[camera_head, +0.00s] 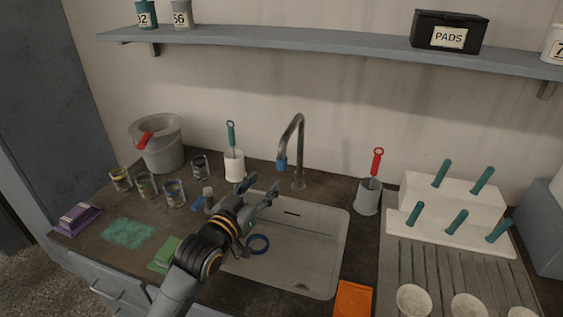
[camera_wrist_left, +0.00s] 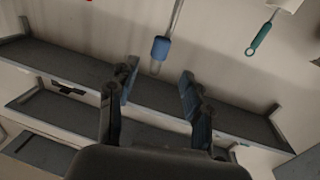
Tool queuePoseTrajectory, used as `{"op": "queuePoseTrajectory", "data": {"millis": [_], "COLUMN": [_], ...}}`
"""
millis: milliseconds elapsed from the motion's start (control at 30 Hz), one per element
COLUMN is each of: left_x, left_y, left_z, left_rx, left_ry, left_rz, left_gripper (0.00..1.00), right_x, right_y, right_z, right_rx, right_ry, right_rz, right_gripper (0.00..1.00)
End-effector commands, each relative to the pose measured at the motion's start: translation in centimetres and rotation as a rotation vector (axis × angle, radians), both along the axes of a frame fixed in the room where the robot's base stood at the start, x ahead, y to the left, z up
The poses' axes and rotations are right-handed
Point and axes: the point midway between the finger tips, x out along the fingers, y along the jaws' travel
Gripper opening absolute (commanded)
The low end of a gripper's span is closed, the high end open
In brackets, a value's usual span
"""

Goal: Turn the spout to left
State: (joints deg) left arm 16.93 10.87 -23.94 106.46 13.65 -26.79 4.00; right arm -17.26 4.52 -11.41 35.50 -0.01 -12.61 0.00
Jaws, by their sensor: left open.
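The grey curved spout (camera_head: 301,135) rises behind the sink (camera_head: 320,250). Its blue-tipped outlet (camera_head: 282,165) hangs down, left of the spout's base in the head view. My left gripper (camera_head: 260,188) is open and empty over the sink's back left part, just below and left of the blue tip in the picture. In the left wrist view my open fingers (camera_wrist_left: 158,92) straddle a gap, and the blue tip (camera_wrist_left: 160,48) shows beyond them, roughly centred between them and apart from them. My right gripper is not in view.
A white holder with a teal-handled brush (camera_head: 234,165) stands left of the spout. A grey holder with a red-handled brush (camera_head: 368,195) stands right. Several jars (camera_head: 173,192) and a bucket (camera_head: 160,150) are at left. A shelf (camera_head: 300,40) runs above.

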Motion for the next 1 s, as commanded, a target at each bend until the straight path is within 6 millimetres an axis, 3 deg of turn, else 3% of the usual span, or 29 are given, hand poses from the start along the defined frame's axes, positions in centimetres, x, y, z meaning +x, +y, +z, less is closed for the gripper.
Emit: {"op": "queuePoseTrajectory", "data": {"millis": [200, 500, 967, 1000], "left_x": [4.4, 8.3, 9.2, 9.2], "left_y": [-2.3, -4.2, -4.7, -4.7], "left_z": [0.2, 0.1, 0.0, 0.0], "left_rx": [0.0, 0.002, 0.002, 0.002], "left_ry": [0.001, 0.0, 0.001, 0.001], "left_rz": [0.0, 0.001, 0.0, 0.0], "left_gripper": [0.49, 0.49, 0.49, 0.41], "right_x": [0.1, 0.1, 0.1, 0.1], "right_y": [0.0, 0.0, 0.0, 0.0], "right_z": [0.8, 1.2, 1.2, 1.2], "right_rx": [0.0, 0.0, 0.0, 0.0], "right_ry": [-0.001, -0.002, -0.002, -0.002], "right_rz": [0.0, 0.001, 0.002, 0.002], "right_gripper": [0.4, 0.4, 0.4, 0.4]}}
